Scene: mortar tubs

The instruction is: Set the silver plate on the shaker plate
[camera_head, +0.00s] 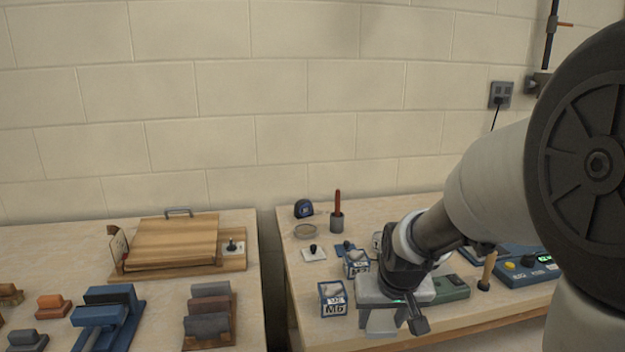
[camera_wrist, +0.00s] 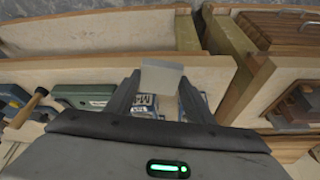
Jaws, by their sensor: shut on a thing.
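The silver plate is a small flat light-grey piece; in the wrist view it (camera_wrist: 162,78) stands between my fingertips. My gripper (camera_wrist: 160,84) is shut on it. In the head view my gripper (camera_head: 399,322) points down over the front of the right table, with the plate (camera_head: 381,323) showing below its body. A blue device with a yellow button and green display (camera_head: 530,267) sits to the right on that table and looks like the shaker. My arm hides part of it, so I cannot make out its plate clearly.
A green device (camera_head: 450,288) and a wooden-handled tool (camera_head: 487,272) lie between my gripper and the blue device. A gap separates the left table (camera_head: 250,300), which holds a wooden board (camera_head: 175,242) and several blocks.

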